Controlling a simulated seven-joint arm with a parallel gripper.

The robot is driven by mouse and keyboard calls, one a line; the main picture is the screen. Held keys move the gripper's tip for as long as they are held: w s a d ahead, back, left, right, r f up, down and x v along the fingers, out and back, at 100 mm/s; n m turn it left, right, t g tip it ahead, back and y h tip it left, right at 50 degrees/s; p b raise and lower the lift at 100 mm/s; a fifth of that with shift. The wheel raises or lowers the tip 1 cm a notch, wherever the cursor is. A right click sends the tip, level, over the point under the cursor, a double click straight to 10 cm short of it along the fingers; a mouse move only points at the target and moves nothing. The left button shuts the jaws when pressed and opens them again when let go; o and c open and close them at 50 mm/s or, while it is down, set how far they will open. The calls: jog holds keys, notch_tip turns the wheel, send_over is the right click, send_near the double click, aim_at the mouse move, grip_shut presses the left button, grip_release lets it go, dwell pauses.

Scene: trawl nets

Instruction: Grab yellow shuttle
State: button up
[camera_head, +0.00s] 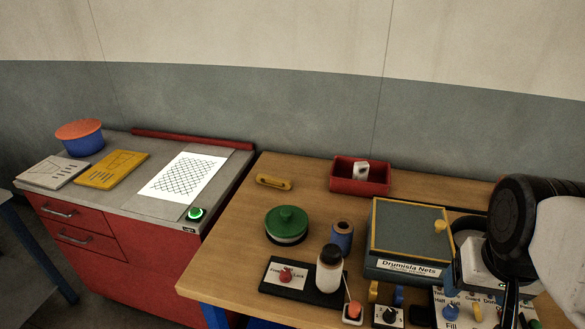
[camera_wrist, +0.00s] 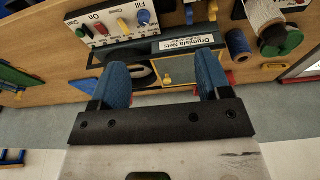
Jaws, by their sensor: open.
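The yellow shuttle (camera_head: 274,181) is a small, elongated yellow piece with a slot, lying flat on the wooden table near its back left. A small yellow piece (camera_wrist: 273,66) beyond the spool in the wrist view appears to be the same shuttle. My gripper (camera_wrist: 163,74) shows two blue fingers spread apart with nothing between them. It is over the right part of the table, near the Drumisla Nets box, well away from the shuttle. In the head view my arm fills the right edge and the fingertips cannot be made out.
The green-lidded pot (camera_head: 287,224) and blue spool (camera_head: 341,237) stand in front of the shuttle. A red bin (camera_head: 360,177) holds a white object to its right. The Drumisla Nets box (camera_head: 409,239), white bottle (camera_head: 329,268) and control panels crowd the front right. Table around the shuttle is clear.

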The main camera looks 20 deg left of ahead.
jog(key=c, duration=0.3)
jog(key=w+a+f+m+g+y, duration=0.1)
jog(key=w+a+m+y, duration=0.3)
jog(key=w+a, duration=0.8)
jog(key=w+a+m+g+y, duration=0.1)
jog(key=w+a+m+y, duration=0.55)
jog(key=w, duration=0.85)
jog(key=w+a+f+m+y, duration=0.1)
jog(key=w+a+f+m, duration=0.2)
jog(key=w+a+f, duration=0.2)
jog(key=w+a+f+m+y, duration=0.1)
jog(key=w+a+f+m, duration=0.1)
jog(key=w+a+f, duration=0.3)
jog(key=w+a+f+m+t+y, duration=0.1)
jog(key=w+a+f+m, duration=0.2)
jog(key=w+a, duration=0.9)
notch_tip(320, 180, down, 3)
jog(key=shift+w+r+m, duration=0.15)
jog(key=shift+r+m, duration=0.05)
jog(key=shift+m, duration=0.15)
jog(key=shift+f, duration=0.15)
